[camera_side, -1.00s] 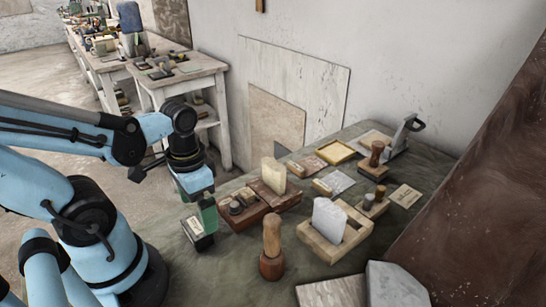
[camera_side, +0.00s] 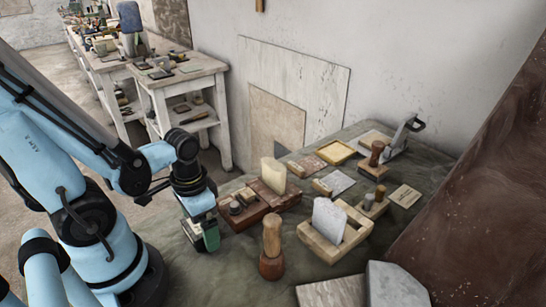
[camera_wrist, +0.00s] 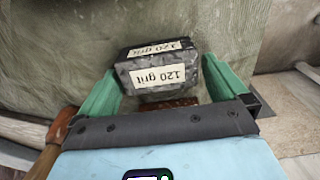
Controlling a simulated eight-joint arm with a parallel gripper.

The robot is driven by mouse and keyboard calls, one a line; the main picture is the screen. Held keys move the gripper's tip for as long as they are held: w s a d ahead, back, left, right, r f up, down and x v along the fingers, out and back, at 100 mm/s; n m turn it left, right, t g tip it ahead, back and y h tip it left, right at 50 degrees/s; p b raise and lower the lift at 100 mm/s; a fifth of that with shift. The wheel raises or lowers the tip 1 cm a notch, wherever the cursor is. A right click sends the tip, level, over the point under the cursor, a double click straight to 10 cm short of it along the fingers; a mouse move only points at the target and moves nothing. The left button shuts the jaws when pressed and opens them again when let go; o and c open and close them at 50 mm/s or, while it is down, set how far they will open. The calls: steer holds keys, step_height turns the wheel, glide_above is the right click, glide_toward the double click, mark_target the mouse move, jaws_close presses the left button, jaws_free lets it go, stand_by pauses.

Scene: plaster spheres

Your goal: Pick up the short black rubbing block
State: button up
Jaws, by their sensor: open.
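The short black rubbing block (camera_wrist: 152,66) carries white "120 grit" labels on two faces. In the wrist view it sits between the two green fingers of my gripper (camera_wrist: 164,70), with a small gap visible on the right side. A rough brown strip shows along its lower edge. In the side view my gripper (camera_side: 207,238) is low at the left part of the green-grey cloth, down around the block, which is mostly hidden there by the fingers. My gripper is open. I cannot tell whether the left finger touches the block.
A wooden tray (camera_side: 238,221) with small dark pieces stands just right of my gripper. A wooden-handled tool (camera_side: 271,240) stands upright nearer the front. A wooden holder with a pale slab (camera_side: 329,220) is further right. Cloth in front of my gripper is clear.

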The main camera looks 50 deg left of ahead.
steer(key=shift+c, duration=0.2)
steer(key=c, duration=1)
steer(key=shift+r, duration=0.2)
steer(key=shift+r, duration=1.25)
steer(key=s+d+r, duration=0.1)
steer(key=d+r, duration=0.1)
steer(key=d, duration=0.1)
steer(key=s+d+r, duration=0.1)
steer(key=d+r, duration=0.2)
steer(key=d, duration=0.1)
steer(key=s+d+r, duration=0.2)
steer(key=d+r, duration=0.1)
steer(key=d, duration=0.1)
steer(key=shift+s+r, duration=0.1)
steer(key=o, duration=0.7)
steer(key=c, duration=0.6)
